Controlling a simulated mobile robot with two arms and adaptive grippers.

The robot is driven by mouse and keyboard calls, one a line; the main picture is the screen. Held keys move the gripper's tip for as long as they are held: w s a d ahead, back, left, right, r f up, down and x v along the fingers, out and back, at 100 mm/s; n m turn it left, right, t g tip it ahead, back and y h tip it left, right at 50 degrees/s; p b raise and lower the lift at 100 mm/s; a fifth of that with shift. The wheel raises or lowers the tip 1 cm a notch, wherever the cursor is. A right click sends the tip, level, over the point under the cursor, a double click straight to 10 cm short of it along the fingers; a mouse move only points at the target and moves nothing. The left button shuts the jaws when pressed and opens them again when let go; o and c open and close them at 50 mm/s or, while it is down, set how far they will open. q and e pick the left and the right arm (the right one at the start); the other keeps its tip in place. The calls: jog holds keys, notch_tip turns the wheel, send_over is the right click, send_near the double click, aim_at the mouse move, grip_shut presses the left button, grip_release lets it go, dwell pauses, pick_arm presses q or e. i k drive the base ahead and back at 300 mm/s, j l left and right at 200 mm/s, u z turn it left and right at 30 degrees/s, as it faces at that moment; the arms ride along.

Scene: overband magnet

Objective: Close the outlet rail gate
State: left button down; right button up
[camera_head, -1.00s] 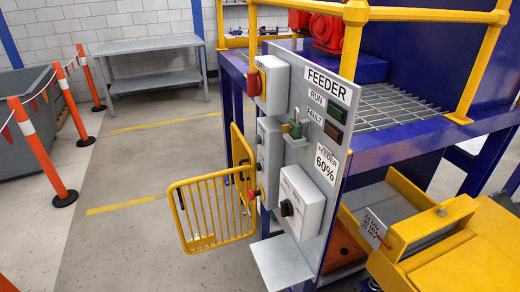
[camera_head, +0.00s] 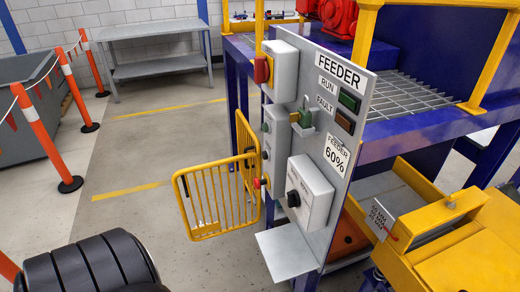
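The yellow barred rail gate (camera_head: 216,164) stands swung out to the left of the feeder panel (camera_head: 325,150), over open floor. A second yellow barred section (camera_head: 241,128) runs back behind it, partly hidden by the panel. Whether the two meet at a hinge or latch is hard to tell. Neither of my grippers shows. A dark ribbed shape at the lower left, which looks like part of my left arm, has no fingers visible and is apart from the gate in the picture.
Orange posts (camera_head: 48,144) with a flag rope stand at the left before a grey bin (camera_head: 25,118). A grey table (camera_head: 150,32) stands at the back. A metal shelf (camera_head: 286,252) juts out below the panel. Floor left of the gate is clear.

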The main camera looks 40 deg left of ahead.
aim_at(192, 233)
jog(key=j+z, duration=0.25)
jog(key=j, duration=0.25)
jog(key=j+z, duration=0.2)
jog(key=j, duration=0.3)
jog(key=k+j+z, duration=0.1)
jog(key=j+z, duration=0.15)
jog(key=j, duration=0.2)
jog(key=k+j+z, duration=0.25)
jog(key=j, duration=0.2)
jog(key=j+z, duration=0.25)
jog(key=j, duration=0.25)
jog(key=k+j, duration=0.2)
jog(key=j, duration=0.2)
jog(key=k+j, duration=0.15)
jog(key=j, duration=0.3)
jog(key=k+j, duration=0.2)
jog(key=j, duration=0.2)
jog(key=k+j+z, duration=0.1)
jog(key=j, duration=0.35)
jog(key=k+j, duration=0.25)
jog(key=j, duration=0.15)
jog(key=k+j, duration=0.2)
jog(key=j, duration=0.2)
jog(key=k+j, duration=0.2)
jog(key=j, duration=0.25)
jog(key=z, duration=0.05)
